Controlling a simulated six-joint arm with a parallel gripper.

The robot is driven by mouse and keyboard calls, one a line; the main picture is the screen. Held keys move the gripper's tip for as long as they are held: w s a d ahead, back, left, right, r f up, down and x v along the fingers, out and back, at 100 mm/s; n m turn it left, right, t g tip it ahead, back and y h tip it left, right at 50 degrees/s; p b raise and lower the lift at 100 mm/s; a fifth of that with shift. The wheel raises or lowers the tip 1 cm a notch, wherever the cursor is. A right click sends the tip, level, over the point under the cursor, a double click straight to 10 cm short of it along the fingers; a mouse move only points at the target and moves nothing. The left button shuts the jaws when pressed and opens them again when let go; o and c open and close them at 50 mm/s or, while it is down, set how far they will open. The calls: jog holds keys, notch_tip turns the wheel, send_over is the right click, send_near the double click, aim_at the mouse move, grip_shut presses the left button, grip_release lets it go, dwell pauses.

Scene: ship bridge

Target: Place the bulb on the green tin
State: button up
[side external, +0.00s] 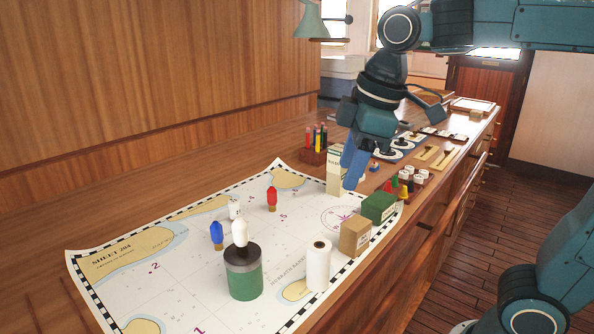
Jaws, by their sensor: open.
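A green tin (245,281) with a dark lid stands upright on the chart. A white bulb (240,233) stands upright on its lid. A blue bulb (216,233), a red bulb (272,196) and another small white bulb-like piece (234,208) stand on the chart behind and beside the tin. My gripper (354,169) points down beyond the tin, to its upper right, beside a cream carton. Its blue fingers are open, with nothing seen between them, and it is well apart from the bulb and tin.
A white roll (318,266), a tan box (355,237) and a green box (379,207) stand along the chart's right side. The cream carton (334,172) is close to my fingers. A pencil holder (314,156) is behind. The chart's (190,278) left part is clear.

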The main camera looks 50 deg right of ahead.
jog(key=s+d+f+m+t, duration=0.1)
jog(key=s+d+f+m, duration=0.1)
jog(key=s+f+m, duration=0.1)
jog(key=s+d+f+m+t, duration=0.1)
jog(key=s+f+m, duration=0.3)
jog(key=s, duration=0.4)
jog(key=shift+d+m+h, duration=0.3)
jog(key=shift+d+m, duration=0.1)
jog(key=shift+d, duration=0.3)
